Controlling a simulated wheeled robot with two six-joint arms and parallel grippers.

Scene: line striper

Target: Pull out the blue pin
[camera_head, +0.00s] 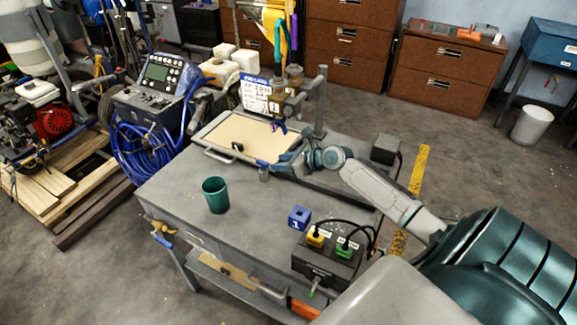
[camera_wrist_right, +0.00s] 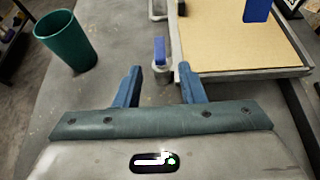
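A small upright blue pin (camera_wrist_right: 160,50) stands in a grey round holder (camera_wrist_right: 160,71) by the tray's near edge in the right wrist view. In the head view the grey holder (camera_head: 264,174) is small and partly behind my gripper, so the pin is hard to make out there. My right gripper (camera_wrist_right: 160,78) is open, with the pin between and just beyond its blue fingertips. I see no contact. In the head view my right gripper (camera_head: 274,166) is low over the workbench beside the holder. My left gripper is in neither view.
A tan-bottomed tray (camera_head: 207,129) lies behind the pin on the grey workbench (camera_head: 185,187). A green cup (camera_head: 215,194) stands to the left. A blue block marked 1 (camera_head: 299,217) and a black box with yellow and green plugs (camera_head: 326,263) sit at the near right.

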